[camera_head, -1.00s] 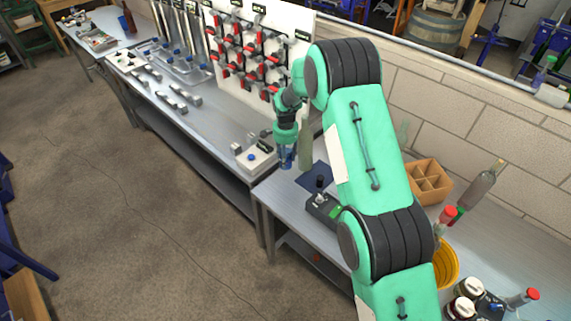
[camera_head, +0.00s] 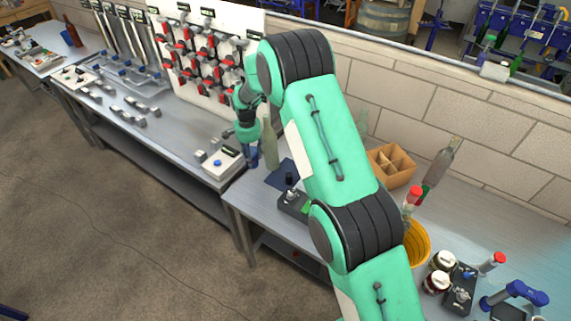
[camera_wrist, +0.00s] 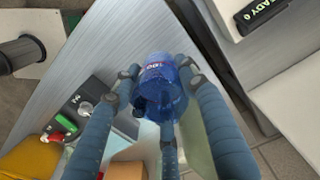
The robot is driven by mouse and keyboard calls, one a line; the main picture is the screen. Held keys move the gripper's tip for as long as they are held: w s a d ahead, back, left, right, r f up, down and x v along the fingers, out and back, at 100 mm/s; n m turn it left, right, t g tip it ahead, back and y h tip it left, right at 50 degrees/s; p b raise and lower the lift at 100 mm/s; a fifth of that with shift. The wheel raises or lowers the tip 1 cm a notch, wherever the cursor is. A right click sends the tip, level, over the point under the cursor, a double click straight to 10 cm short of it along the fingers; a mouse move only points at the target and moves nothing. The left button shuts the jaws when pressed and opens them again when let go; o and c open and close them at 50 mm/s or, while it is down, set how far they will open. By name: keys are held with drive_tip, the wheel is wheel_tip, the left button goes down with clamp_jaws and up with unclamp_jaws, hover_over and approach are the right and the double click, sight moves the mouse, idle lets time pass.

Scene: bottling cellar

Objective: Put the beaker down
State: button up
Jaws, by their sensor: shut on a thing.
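The blue see-through beaker (camera_wrist: 160,85) is between the fingers of my gripper (camera_wrist: 165,108) in the wrist view, with red and white print on its side. My gripper is shut on it. In the head view my gripper (camera_head: 249,146) points down near the left end of the right-hand bench (camera_head: 251,205), with the beaker (camera_head: 253,163) at its fingertips. Whether the beaker's base touches the bench cannot be told. A pale green bottle (camera_head: 271,148) stands close to the right of my gripper.
A dark blue mat (camera_head: 279,176) and a black device with a knob (camera_head: 291,203) are right of the gripper. A white box with a blue button (camera_head: 222,165) is on the left bench. A cardboard divider box (camera_head: 388,168) and a yellow bucket (camera_head: 418,243) are farther right.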

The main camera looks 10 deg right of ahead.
wheel_tip(320, 180, up, 18)
drive_tip(key=w+d+m+b, duration=0.1)
drive_tip(key=d+m+b, duration=0.1)
drive_tip(key=d+m, duration=0.85)
drive_tip(key=w+d+m+b, duration=0.2)
drive_tip(key=d+m, duration=0.3)
drive_tip(key=d, duration=1)
wheel_tip(320, 180, down, 18)
drive_tip(key=shift+s, duration=0.15)
drive_tip(key=shift+a+f, duration=0.1)
drive_tip(key=shift+f, duration=0.05)
drive_tip(key=shift+f, duration=3.05)
drive_tip(key=shift+f, duration=1.9)
